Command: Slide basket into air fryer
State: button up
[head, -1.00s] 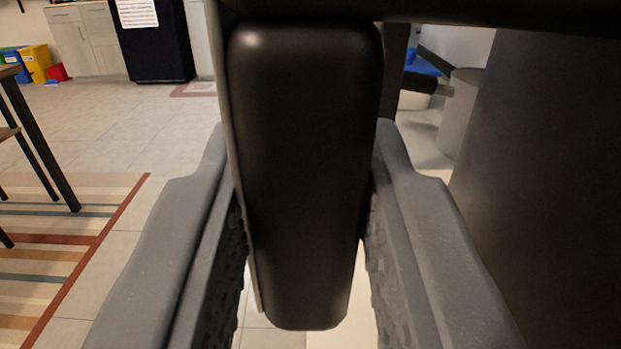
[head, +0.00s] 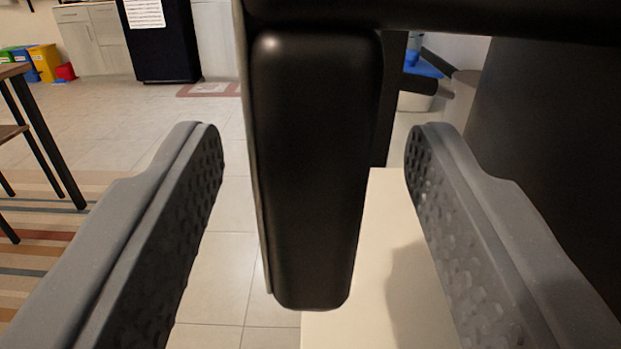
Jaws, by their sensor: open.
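The black basket handle (head: 312,180) hangs upright in the middle of the head view, with a dark horizontal part above it at the top edge. My gripper (head: 313,150) is open, with one grey finger on each side of the handle. Clear gaps show between both fingers and the handle, so neither finger touches it. The large dark body at the right (head: 545,130) looks like part of the air fryer. Most of the basket and the fryer opening are out of view, so I cannot tell how far in the basket sits.
A cream surface (head: 345,290) lies below the handle, to the right. At the left are a table with dark legs (head: 45,140) and a striped rug (head: 50,230). A black fridge-like cabinet (head: 163,45) and coloured bins (head: 42,63) stand far back. Tiled floor is open between.

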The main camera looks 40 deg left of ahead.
jog(key=v, duration=1.3)
jog(key=shift+d+b, duration=0.15)
jog(key=shift+b, duration=0.25)
